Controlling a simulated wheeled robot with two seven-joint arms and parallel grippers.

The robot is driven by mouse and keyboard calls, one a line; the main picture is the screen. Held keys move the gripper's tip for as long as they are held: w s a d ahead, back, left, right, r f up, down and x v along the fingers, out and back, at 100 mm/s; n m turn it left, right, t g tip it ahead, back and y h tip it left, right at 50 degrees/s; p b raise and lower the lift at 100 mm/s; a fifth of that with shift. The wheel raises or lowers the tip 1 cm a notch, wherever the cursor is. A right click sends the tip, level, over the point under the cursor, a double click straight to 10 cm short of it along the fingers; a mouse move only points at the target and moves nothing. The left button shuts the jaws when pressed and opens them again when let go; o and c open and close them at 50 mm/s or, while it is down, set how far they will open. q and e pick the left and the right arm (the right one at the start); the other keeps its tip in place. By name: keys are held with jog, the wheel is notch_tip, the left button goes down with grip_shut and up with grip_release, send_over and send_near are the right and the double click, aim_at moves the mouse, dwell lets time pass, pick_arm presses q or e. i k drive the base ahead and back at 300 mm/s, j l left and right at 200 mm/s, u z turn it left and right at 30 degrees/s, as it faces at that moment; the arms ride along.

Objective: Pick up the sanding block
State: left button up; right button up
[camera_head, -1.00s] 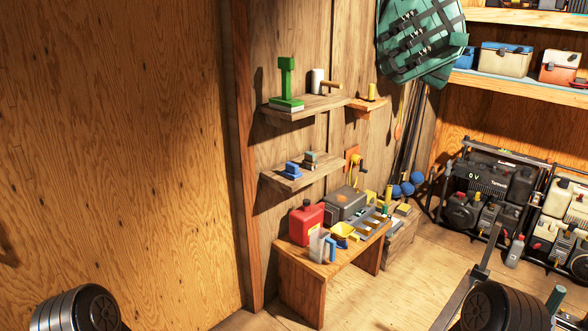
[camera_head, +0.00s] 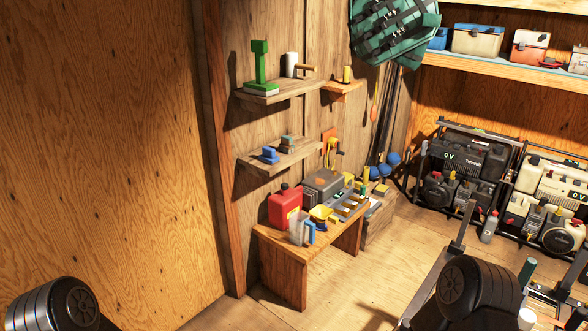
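Two small block-shaped tools sit on the lower wall shelf (camera_head: 262,163): a blue one (camera_head: 270,156) near the front edge and a grey-teal one (camera_head: 288,143) just behind it. Either could be the sanding block; they are too small to tell which. Neither is touched by an arm. Neither gripper can be seen.
Below the shelf stands a wooden bench (camera_head: 285,275) with a red can (camera_head: 285,207), a grey box (camera_head: 323,185) and small items. An upper shelf (camera_head: 290,91) holds a green tool (camera_head: 260,68). Power units (camera_head: 465,165) line the right wall. Floor before the bench is partly clear.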

aim_at(268, 156)
jog(key=i+u, duration=0.2)
jog(key=i, duration=0.3)
jog(key=i+l+u, duration=0.2)
jog(key=i, duration=0.25)
jog(key=i+l+u, duration=0.2)
jog(key=i, duration=0.3)
jog(key=i+l+u, duration=0.2)
jog(key=i, duration=0.25)
jog(key=l, duration=0.1)
